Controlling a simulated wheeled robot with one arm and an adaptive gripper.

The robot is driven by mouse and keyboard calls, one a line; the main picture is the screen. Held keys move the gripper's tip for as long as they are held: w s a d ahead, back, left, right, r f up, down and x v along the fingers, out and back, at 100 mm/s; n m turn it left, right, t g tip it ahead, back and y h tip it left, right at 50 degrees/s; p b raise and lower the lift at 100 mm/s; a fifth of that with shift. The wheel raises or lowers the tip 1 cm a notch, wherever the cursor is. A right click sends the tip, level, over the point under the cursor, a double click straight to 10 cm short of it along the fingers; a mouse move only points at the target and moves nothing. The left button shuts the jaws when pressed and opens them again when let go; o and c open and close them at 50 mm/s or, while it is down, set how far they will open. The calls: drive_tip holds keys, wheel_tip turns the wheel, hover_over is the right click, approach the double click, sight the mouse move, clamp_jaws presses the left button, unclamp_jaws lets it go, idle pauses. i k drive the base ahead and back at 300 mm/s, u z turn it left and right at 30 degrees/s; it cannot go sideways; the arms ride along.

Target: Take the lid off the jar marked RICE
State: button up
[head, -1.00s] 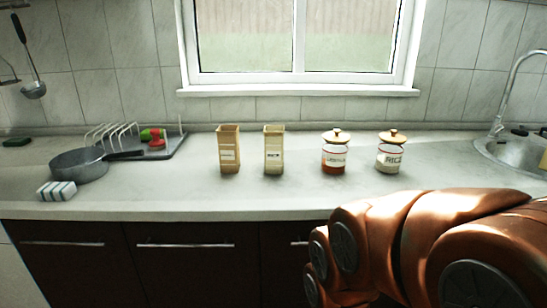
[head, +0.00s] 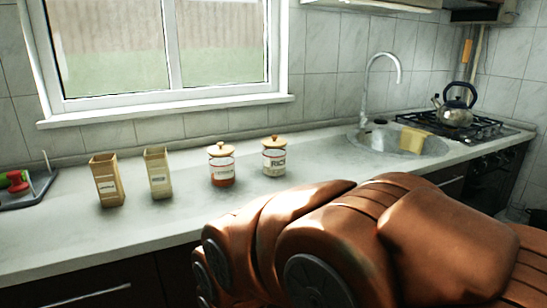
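The jar marked RICE (head: 274,161) stands upright on the counter, right of the other jar. It is clear glass with pale contents and a white label. Its wooden lid (head: 274,142) with a small knob sits on top. A second jar (head: 222,168) with reddish contents and a similar lid stands just to its left; its label is too small to read surely. My orange-brown arm fills the lower right of the head view, in front of the counter. My gripper is not in view.
Two tall open tan containers (head: 106,181) (head: 157,173) stand left of the jars. A rack tray (head: 40,188) is at the left edge. To the right are the sink (head: 418,146) with its tap (head: 366,85), a yellow cloth (head: 412,139) and a kettle (head: 456,108) on the stove.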

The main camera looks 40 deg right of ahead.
sight(272, 142)
drive_tip(key=u, duration=0.05)
drive_tip(key=k, duration=0.6)
drive_tip(key=z, duration=0.55)
drive_tip(key=i, duration=1.55)
drive_tip(key=u, duration=0.6)
